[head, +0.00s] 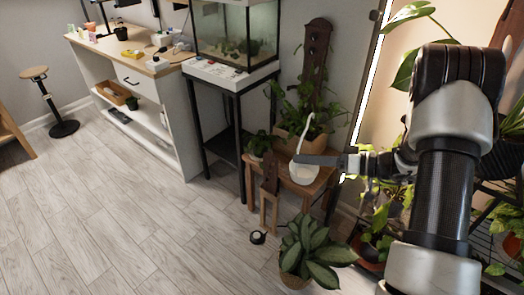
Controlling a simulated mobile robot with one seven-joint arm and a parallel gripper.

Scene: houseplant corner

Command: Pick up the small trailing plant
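A small leafy plant (261,142) sits at the left end of a low wooden bench, left of my gripper. Its pot is mostly hidden by leaves. A larger trailing plant (292,112) grows from a tan box-shaped planter behind my gripper. My gripper (298,160) reaches in from the right, its dark fingers seen side-on across a white watering can with a thin curved neck (304,173). I cannot tell whether it touches the can. The finger gap is hidden. My gripper is apart from the small plant in the picture.
The wooden bench (318,186) carries the can and plants. A broad-leaved plant (308,252) stands on the floor in front, with a small black round object (258,237) nearby. An aquarium on a black stand (236,86) is behind left. Open floor (130,225) lies left.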

